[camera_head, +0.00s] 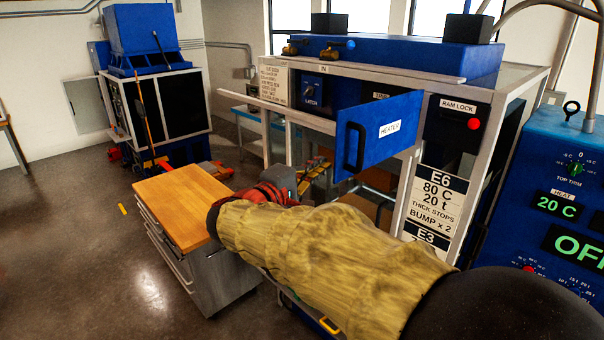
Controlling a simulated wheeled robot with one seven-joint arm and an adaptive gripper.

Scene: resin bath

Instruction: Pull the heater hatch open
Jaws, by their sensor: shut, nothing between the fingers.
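The heater hatch (385,132) is a blue panel with a white HEATER label, on the front of the large grey-framed machine. It stands swung outward, its left edge nearer me and its right edge at the machine. A black bar handle (353,147) is on its left part. My arm in a yellow sleeve reaches in from the lower right. My gripper (288,180) is left of and below the hatch, apart from the handle in the picture. It is shut and empty. The wrist and sleeve hide part of it.
A wood-topped drawer cabinet (178,196) stands left of my arm. A blue control box (550,190) stands close on the right. A RAM LOCK panel (458,125) is right of the hatch. Open floor (80,250) lies at the left.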

